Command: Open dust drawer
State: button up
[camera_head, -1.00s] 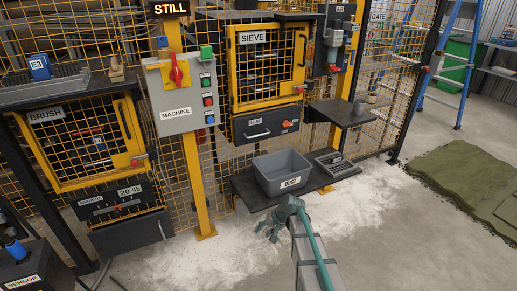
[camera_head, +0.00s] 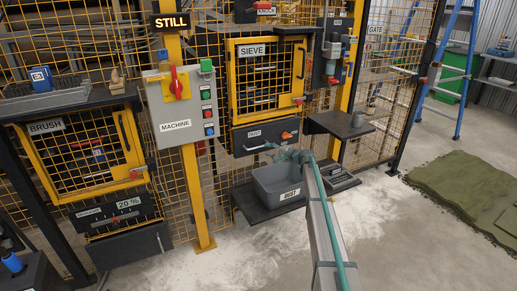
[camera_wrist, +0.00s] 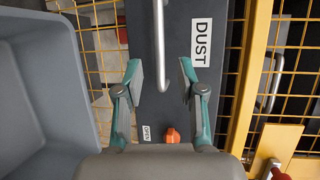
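The dust drawer (camera_head: 266,132) is a dark panel labelled DUST under the yellow sieve door, and it looks shut. Its silver bar handle (camera_head: 256,148) is partly covered by my gripper (camera_head: 277,150) in the head view. An orange knob (camera_head: 287,134) sits at the drawer's right; in the wrist view the orange knob (camera_wrist: 172,135) is beside a small OPEN label. In the wrist view, my gripper (camera_wrist: 160,77) is open and empty. The bar handle (camera_wrist: 160,45) lines up between its fingertips, with no contact visible; the depth gap is unclear.
A grey bin labelled DUST (camera_head: 290,195) stands on a low dark shelf (camera_head: 250,205) just below my gripper. A dark side shelf (camera_head: 340,125) juts out at the right. The grey MACHINE box (camera_head: 176,127) hangs at the left. Pale dust covers the floor.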

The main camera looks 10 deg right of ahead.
aim_at(260, 147)
jog(key=x, duration=0.8)
jog(key=shift+c, duration=0.2)
grip_shut()
